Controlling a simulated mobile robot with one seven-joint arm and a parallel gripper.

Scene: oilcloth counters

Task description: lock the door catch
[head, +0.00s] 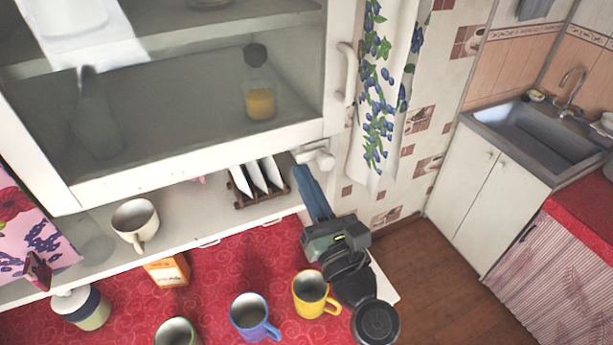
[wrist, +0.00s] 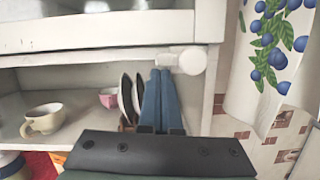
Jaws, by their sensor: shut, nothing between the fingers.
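The door catch is a white round knob (head: 322,158) on the cabinet frame, just below the lower right corner of the glass door (head: 200,163). In the wrist view the knob (wrist: 194,60) shows just right of my fingertips. The door looks closed against the frame and has a white handle (head: 346,75) on its right side. My gripper (head: 298,170) has blue fingers pressed together, pointing up beneath the catch. In the wrist view my gripper (wrist: 160,73) is shut and empty, close to the catch's left side; I cannot tell whether it touches it.
A rack of plates (head: 260,182) stands on the open shelf left of my fingers, with a cream cup (head: 134,222) farther left. A yellow mug (head: 312,293) and a blue mug (head: 252,316) stand on the red counter below. A curtain (head: 382,90) hangs at the right.

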